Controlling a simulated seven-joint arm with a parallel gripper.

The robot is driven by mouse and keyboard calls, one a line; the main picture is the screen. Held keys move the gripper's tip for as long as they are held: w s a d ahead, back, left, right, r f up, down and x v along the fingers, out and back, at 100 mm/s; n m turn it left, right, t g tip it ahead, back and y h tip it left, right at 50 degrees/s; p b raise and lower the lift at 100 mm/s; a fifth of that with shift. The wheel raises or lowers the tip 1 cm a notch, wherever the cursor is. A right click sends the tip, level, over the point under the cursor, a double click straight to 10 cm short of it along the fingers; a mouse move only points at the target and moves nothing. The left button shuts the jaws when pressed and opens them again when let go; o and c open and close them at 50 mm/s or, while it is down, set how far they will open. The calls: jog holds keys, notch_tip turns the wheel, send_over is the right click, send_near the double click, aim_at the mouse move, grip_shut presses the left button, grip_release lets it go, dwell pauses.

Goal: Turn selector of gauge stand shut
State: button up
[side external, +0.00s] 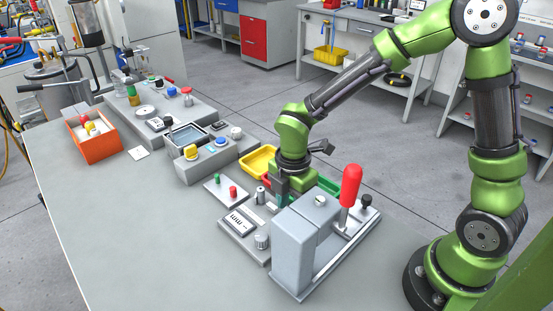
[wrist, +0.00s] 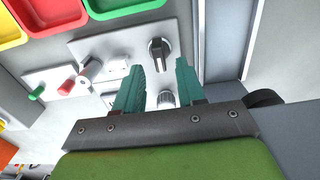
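A light grey panel (wrist: 112,52) fills the middle of the wrist view. On it is a dark selector knob (wrist: 158,52) with a pale pointer edge, just beyond my fingertips. A silver ribbed knob (wrist: 166,98) shows between the fingers. I cannot tell for sure which fixture is the gauge stand. My gripper (wrist: 160,66) has two teal fingers, apart and with nothing held between them. In the side external view my gripper (side external: 281,200) points down behind the grey lever press, beside the panel (side external: 232,233); the press and gripper hide the selector there.
The grey press (side external: 295,245) with its red-handled lever (side external: 351,186) stands close to my gripper. Yellow (side external: 258,160) and green (side external: 326,186) trays lie behind. A grey box with buttons (side external: 205,158) and an orange bin (side external: 94,143) stand farther left. The table's front left is clear.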

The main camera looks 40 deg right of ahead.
jog(key=shift+f, duration=1.5)
grip_shut()
